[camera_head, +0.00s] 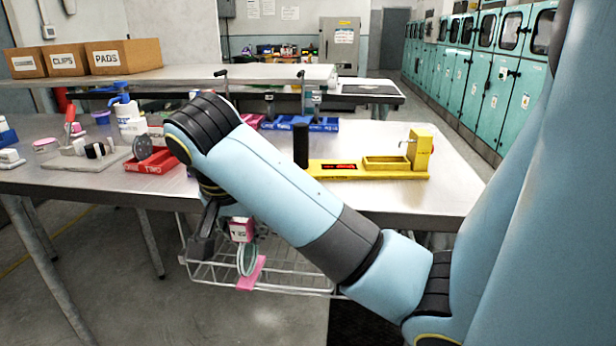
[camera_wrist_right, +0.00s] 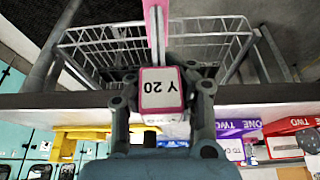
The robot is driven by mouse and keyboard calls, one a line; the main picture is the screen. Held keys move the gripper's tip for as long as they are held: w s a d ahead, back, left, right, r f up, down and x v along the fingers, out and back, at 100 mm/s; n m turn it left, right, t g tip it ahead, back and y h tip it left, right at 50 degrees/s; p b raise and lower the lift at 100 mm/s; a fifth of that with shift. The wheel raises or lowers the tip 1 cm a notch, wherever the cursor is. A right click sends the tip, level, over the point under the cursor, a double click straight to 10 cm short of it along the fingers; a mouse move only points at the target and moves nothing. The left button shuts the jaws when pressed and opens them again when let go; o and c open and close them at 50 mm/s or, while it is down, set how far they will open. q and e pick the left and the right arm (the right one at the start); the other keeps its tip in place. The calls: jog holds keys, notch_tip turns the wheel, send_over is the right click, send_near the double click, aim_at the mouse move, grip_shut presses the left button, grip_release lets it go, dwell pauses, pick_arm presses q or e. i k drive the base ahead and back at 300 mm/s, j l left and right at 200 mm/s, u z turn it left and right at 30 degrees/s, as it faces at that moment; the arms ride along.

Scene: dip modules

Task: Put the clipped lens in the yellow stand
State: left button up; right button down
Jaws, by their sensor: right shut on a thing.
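The clipped lens (camera_head: 241,229) is a pink-edged white block with a clear ring and a pink bar hanging below it. My right gripper (camera_head: 222,226) is shut on the block, in front of the table's front edge and above a wire basket. In the right wrist view the block (camera_wrist_right: 160,90) shows the label "Y 20" between the fingers; the ring is hidden there. The yellow stand (camera_head: 375,173) lies on the table to the right, with a shallow tray, a taller block at its right end and a black post at its left. My left gripper is not in view.
The wire basket (camera_head: 215,272) hangs below the table edge under the lens. A red tray (camera_head: 150,163) marked "TWO" and a blue tray (camera_head: 322,124) stand on the table (camera_head: 455,195). Bottles and small parts crowd the left. The table right of the stand is clear.

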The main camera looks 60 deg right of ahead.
aim_at(386, 167)
jog(key=k+l+z, duration=0.15)
jog(key=z, duration=0.3)
jog(key=k+l+z, duration=0.1)
jog(key=z, duration=0.35)
jog(key=l+z, duration=0.3)
jog(key=z, duration=0.15)
jog(key=k+l+z, duration=0.1)
jog(key=l+z, duration=0.15)
jog(key=z, duration=0.2)
jog(key=l+u, duration=0.55)
jog(key=u, duration=0.2)
jog(key=k+l+u, duration=0.1)
jog(key=l+u, duration=0.15)
jog(key=u, duration=0.15)
jog(key=k+l, duration=0.1)
jog(key=l+u, duration=0.05)
jog(key=l, duration=0.1)
